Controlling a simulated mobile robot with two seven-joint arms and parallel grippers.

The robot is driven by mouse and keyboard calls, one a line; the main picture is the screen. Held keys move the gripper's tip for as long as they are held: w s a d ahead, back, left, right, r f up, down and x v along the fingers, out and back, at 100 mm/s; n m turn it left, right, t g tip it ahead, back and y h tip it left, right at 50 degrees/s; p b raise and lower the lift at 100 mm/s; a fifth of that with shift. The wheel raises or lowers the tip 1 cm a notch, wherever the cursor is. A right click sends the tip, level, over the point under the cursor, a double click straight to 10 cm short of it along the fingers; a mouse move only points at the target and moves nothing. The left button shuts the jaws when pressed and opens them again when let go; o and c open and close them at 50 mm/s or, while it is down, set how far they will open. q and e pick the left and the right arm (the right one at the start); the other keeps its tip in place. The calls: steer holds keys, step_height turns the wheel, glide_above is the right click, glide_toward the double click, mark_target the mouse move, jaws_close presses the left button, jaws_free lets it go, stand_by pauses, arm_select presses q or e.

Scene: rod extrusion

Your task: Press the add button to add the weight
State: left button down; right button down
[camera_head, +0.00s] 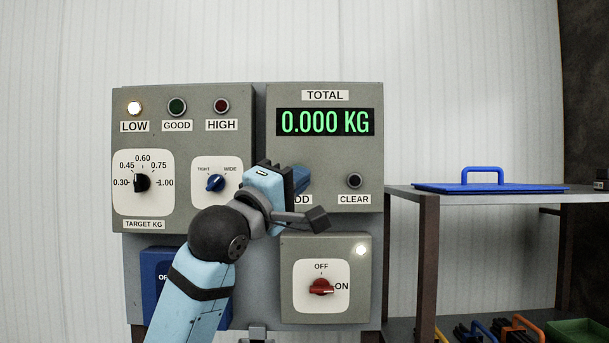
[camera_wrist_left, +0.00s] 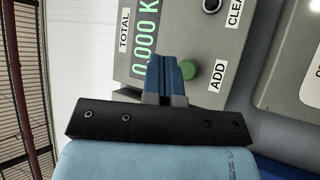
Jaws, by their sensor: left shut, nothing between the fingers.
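The grey TOTAL panel (camera_head: 322,160) stands upright on the wall unit, and its display (camera_head: 325,122) reads 0.000 KG in green. My left gripper (camera_head: 300,178) is shut and empty in front of this panel, over the place of the ADD button, which it hides in the head view. In the left wrist view the green ADD button (camera_wrist_left: 190,70) shows just beside the blue fingertips (camera_wrist_left: 165,68). I cannot tell whether they touch it. The ADD label (camera_wrist_left: 216,76) is next to it. The black CLEAR button (camera_head: 355,181) is to the right. My right gripper is not in view.
The left panel (camera_head: 240,100) has a lit LOW lamp (camera_head: 134,108), a target dial (camera_head: 142,183) and a tight/wide knob (camera_head: 215,183). A shelf (camera_head: 470,198) with a blue lid (camera_head: 490,187) stands at the right.

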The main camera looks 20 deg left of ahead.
arm_select(q)
steer(key=w+a, duration=0.2)
steer(key=w, duration=0.6)
steer(key=shift+w+a+p, duration=0.2)
steer(key=shift+a+p, duration=0.05)
steer(key=shift+p, duration=0.05)
stand_by(0.9)
steer(key=shift+w, duration=0.1)
stand_by(1.1)
steer(key=shift+w+a+p, duration=0.1)
steer(key=shift+w+p, duration=0.2)
steer(key=shift+w+a, duration=0.15)
steer(key=shift+w, duration=0.3)
stand_by(0.7)
steer(key=shift+s, duration=0.1)
steer(key=shift+s+d+p, duration=0.25)
steer(key=shift+s+p, duration=0.05)
steer(key=shift+s, duration=0.45)
